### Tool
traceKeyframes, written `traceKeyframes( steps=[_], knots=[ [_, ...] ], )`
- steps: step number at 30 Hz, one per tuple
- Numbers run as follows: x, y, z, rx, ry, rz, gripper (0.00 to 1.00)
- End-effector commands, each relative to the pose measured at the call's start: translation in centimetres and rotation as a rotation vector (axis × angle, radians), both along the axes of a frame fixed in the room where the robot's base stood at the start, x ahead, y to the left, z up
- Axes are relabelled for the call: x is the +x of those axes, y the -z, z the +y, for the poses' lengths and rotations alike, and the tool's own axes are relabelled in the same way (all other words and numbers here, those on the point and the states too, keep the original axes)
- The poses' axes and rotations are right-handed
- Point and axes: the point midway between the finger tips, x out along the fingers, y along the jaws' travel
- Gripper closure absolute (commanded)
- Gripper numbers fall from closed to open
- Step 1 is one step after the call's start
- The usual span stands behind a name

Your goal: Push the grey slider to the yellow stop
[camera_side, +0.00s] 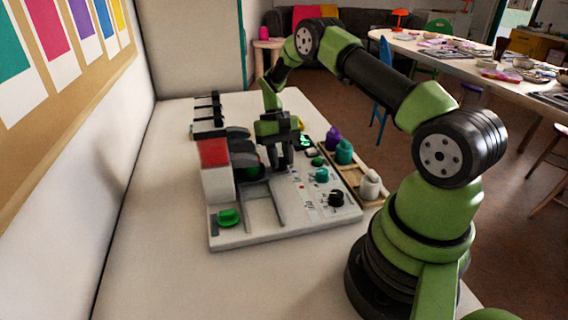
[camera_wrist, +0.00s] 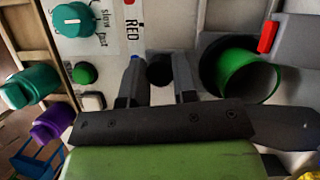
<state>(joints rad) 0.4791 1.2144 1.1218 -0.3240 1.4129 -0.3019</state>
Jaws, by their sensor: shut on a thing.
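My gripper (camera_side: 280,160) is down at the board (camera_side: 300,228) in the side view, its fingers over the middle of the panel. In the wrist view my gripper (camera_wrist: 160,85) has its fingers on either side of a dark round knob (camera_wrist: 160,69), which I take to be the grey slider. The fingers are closed on it. In the side view the slider is hidden behind the fingers. A small yellow patch (camera_side: 301,124) shows just beyond my gripper, partly hidden; I cannot tell whether it is the yellow stop. A "RED" label (camera_wrist: 133,33) is near the fingers.
A white and red tower (camera_side: 215,153) stands left of my gripper. A tray at the right holds purple (camera_side: 333,139), teal (camera_side: 344,151) and white (camera_side: 370,183) pots.

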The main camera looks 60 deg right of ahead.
Motion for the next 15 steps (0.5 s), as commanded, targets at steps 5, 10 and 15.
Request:
traceKeyframes(
  steps=[5,10,15],
  knots=[
    [0.25,0.06,0.03,0.004,0.001,-0.003,1.0],
    [0.23,0.04,0.04,0.004,0.001,-0.003,1.0],
    [0.19,0.02,-0.01,0.002,0.001,-0.002,0.48]
  ],
)
